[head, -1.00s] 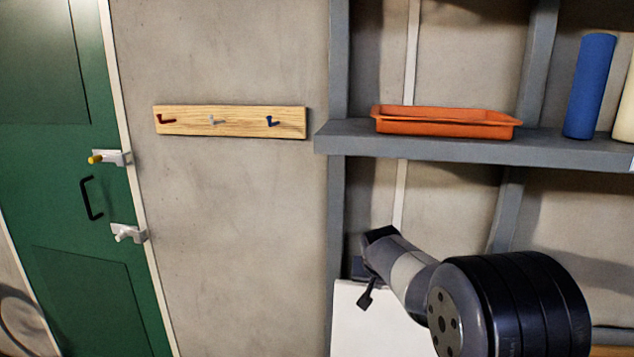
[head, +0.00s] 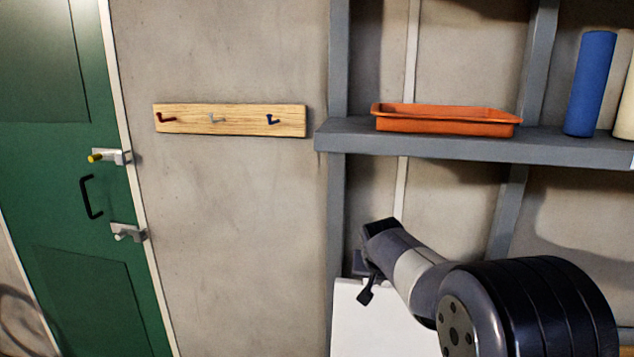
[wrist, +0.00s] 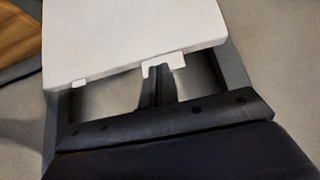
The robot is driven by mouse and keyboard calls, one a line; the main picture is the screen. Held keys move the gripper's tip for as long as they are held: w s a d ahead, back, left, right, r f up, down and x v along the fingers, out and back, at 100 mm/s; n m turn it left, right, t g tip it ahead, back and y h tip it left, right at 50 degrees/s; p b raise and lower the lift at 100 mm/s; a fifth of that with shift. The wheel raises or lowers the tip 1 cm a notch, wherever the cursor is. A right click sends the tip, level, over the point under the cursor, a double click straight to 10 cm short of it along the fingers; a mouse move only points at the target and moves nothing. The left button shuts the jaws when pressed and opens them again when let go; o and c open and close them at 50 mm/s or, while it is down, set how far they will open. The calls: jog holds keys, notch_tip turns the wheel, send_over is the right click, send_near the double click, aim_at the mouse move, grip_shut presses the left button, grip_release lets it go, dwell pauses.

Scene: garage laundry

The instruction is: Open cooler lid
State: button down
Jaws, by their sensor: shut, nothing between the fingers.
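A flat white panel (head: 372,325), which looks like the cooler lid, shows at the bottom of the head view, below the shelf. It fills the upper middle of the wrist view (wrist: 130,40), with a small white tab (wrist: 163,66) on its near edge. My gripper (wrist: 157,92) is shut and empty, its dark fingers pointing at the panel's edge beside the tab. I cannot tell whether they touch. In the head view my gripper (head: 367,292) is small and dark against the panel's top edge. The cooler's body is not clearly visible.
A grey shelf (head: 470,146) above my arm holds an orange tray (head: 445,122) and a blue cylinder (head: 590,85). A wooden hook rail (head: 230,121) hangs on the wall, left of a grey post. A green door (head: 75,200) stands at far left.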

jog(key=b+v, duration=0.1)
jog(key=v, duration=0.7)
jog(key=shift+w+d+r+p+x, duration=0.1)
jog(key=shift+w+r+p+x, duration=0.4)
jog(key=shift+x, duration=1.5)
jog(key=shift+w+d+p+x, duration=0.1)
jog(key=shift+w+p+x, duration=0.15)
jog(key=shift+p+x, duration=1.2)
jog(key=shift+w+d+r+p+x, duration=0.15)
jog(key=shift+w+r+x, duration=0.15)
jog(key=shift+x, duration=2.25)
jog(key=shift+a, duration=0.1)
